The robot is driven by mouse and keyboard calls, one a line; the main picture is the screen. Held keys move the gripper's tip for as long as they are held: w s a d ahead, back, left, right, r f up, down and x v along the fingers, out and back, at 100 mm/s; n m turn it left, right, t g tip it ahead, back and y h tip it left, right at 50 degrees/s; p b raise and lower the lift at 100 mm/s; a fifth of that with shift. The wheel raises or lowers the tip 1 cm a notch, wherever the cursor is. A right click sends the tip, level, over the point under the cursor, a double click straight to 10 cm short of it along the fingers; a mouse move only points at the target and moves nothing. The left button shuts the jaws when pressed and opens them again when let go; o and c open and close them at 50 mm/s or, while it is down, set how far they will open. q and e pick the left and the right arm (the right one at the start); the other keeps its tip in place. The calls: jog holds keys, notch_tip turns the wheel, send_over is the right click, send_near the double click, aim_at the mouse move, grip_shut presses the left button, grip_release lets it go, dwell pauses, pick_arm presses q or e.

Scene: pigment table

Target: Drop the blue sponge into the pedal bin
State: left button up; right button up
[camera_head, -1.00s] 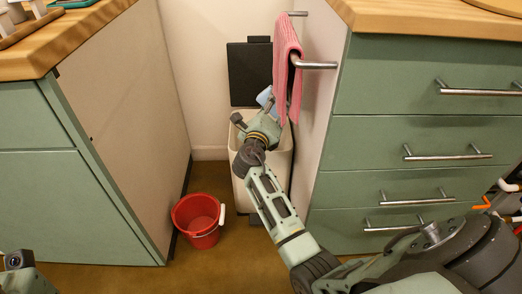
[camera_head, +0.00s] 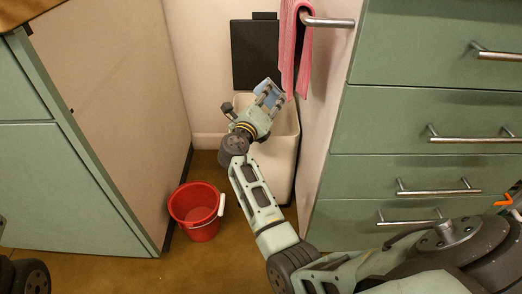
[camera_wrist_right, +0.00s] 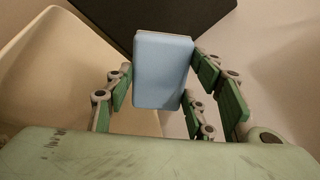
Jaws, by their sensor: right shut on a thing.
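The blue sponge (camera_head: 266,89) is held between the fingers of my right gripper (camera_head: 268,94), and it also shows in the right wrist view (camera_wrist_right: 163,70). The right gripper is shut on it. The pedal bin (camera_head: 283,160) is a cream-white bin with its dark lid (camera_head: 255,55) raised against the wall. The gripper and sponge are over the bin's open top, in front of the lid. In the wrist view the bin's pale inside (camera_wrist_right: 50,75) shows to the left. My arm hides part of the bin. My left gripper cannot be made out.
A red bucket (camera_head: 198,207) stands on the floor left of the bin. A pink towel (camera_head: 290,55) hangs from a rail (camera_head: 328,22) close right of the gripper. Green drawers (camera_head: 420,120) stand at right, a cabinet panel (camera_head: 110,110) at left.

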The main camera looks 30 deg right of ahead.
jog(key=shift+f, duration=0.2)
jog(key=o, duration=1.1)
notch_tip(320, 180, up, 10)
dwell(0.6)
